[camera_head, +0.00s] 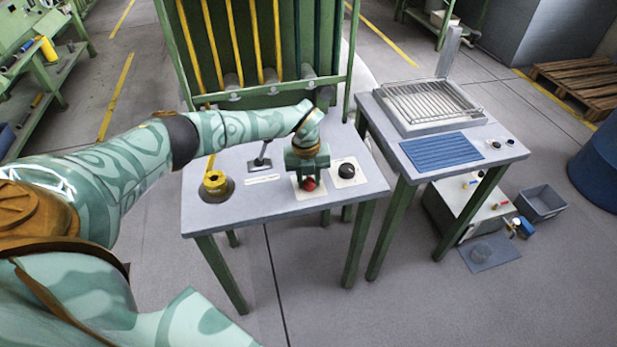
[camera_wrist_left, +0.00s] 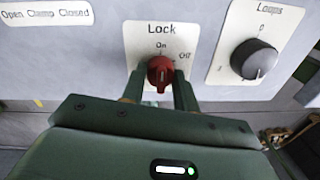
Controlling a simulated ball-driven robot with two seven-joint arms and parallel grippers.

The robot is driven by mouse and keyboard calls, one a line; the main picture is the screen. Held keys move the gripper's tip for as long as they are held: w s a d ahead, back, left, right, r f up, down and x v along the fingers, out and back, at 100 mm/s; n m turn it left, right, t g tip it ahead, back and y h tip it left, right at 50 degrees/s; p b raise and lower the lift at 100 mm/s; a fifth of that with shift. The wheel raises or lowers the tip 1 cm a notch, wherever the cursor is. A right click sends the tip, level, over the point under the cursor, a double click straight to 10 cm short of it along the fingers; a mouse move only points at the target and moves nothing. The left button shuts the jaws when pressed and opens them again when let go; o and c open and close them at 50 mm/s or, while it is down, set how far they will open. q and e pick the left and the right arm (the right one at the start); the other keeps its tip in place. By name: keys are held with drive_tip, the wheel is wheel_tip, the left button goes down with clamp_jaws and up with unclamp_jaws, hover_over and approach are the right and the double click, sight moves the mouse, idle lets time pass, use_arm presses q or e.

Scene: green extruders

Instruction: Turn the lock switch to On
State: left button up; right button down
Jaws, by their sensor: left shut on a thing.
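The lock switch is a red knob (camera_wrist_left: 160,72) on a white plate (camera_wrist_left: 142,38) marked Lock, with On above the knob and Off to its upper right. The knob's ridge looks about upright in the left wrist view, in line with On, with a pale mark at its lower end. My left gripper (camera_wrist_left: 160,84) is shut on the knob, one finger on each side. In the head view my left gripper (camera_head: 309,176) reaches down over the red knob (camera_head: 309,184) and hides part of it. My right gripper is not in view.
A black Loops dial (camera_wrist_left: 254,59) sits just right of the lock. A second table (camera_head: 455,163) with a metal grill tray (camera_head: 428,105) is at right.

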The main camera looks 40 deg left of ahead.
sight(306, 181)
use_arm(q)
drive_tip(key=shift+w+r, duration=0.1)
drive_tip(key=o, duration=1)
drive_tip(key=r+p, duration=0.1)
drive_tip(key=r, duration=0.4)
drive_tip(key=r+p, duration=0.2)
drive_tip(key=r, duration=0.3)
drive_tip(key=r+p, duration=0.1)
drive_tip(key=r, duration=0.5)
drive_tip(key=shift+s+a+r+p, duration=0.1)
drive_tip(key=shift+s+a+p, duration=0.2)
drive_tip(key=shift+a+p, duration=0.1)
